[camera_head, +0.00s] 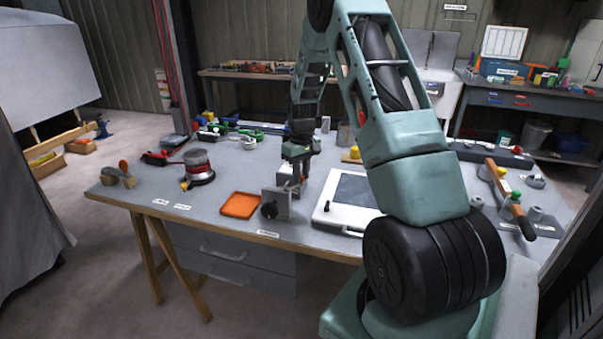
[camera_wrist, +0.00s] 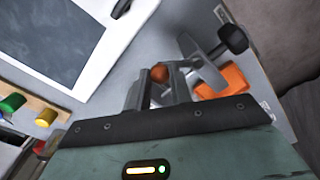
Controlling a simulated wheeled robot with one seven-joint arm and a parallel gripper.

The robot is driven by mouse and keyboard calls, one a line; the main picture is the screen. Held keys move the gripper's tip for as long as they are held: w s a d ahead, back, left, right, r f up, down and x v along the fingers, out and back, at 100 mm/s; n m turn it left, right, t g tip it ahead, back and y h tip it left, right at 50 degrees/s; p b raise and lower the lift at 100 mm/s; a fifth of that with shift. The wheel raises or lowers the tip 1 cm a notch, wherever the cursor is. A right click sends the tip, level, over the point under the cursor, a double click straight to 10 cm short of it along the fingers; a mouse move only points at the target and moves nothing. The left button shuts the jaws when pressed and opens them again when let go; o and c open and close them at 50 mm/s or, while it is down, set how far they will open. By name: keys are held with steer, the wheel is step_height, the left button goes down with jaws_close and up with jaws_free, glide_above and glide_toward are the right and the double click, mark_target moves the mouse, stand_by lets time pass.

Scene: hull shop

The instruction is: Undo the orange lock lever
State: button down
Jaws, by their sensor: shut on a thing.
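The orange lock lever shows in the wrist view as a rounded orange-red end (camera_wrist: 160,73) between my fingertips. My gripper (camera_wrist: 159,88) is shut on it, and the fingers hide the rest of the lever. The lever is beside a grey metal clamp-like fixture (camera_wrist: 205,66) with a black knob (camera_wrist: 234,39). In the head view my gripper (camera_head: 297,152) points down over the same grey fixture (camera_head: 283,201), near the front edge of the bench. The lever is too small and covered to make out there.
An orange tray (camera_head: 240,205) lies just left of the fixture. A white case with a dark panel (camera_head: 325,214) lies to its right. A red-and-grey round tool (camera_head: 198,168) stands farther left. The bench's front edge (camera_head: 225,230) is close.

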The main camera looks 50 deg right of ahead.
steer(key=c, duration=1.3)
jaws_free()
step_height(320, 180, up, 18)
steer(key=shift+f+b, duration=0.25)
steer(key=shift+b, duration=0.75)
steer(key=s+a+f+n+y, duration=0.1)
steer(key=s+a+n, duration=0.15)
steer(key=a, duration=1.45)
steer(key=s+a+f+n, duration=0.1)
steer(key=a+n, duration=0.2)
steer(key=a, duration=1.4)
steer(key=s+a+f+n, duration=0.1)
steer(key=s+a, duration=0.3)
steer(key=s, duration=0.3)
steer(key=s+a+f+n, duration=0.2)
steer(key=s+a, duration=0.3)
steer(key=s, duration=0.3)
steer(key=s+a+f+n, duration=0.1)
steer(key=s+a, duration=0.3)
steer(key=s, duration=0.3)
steer(key=shift+s+a+f+n, duration=0.15)
steer(key=shift+a+f+n, duration=0.1)
steer(key=shift+f, duration=0.15)
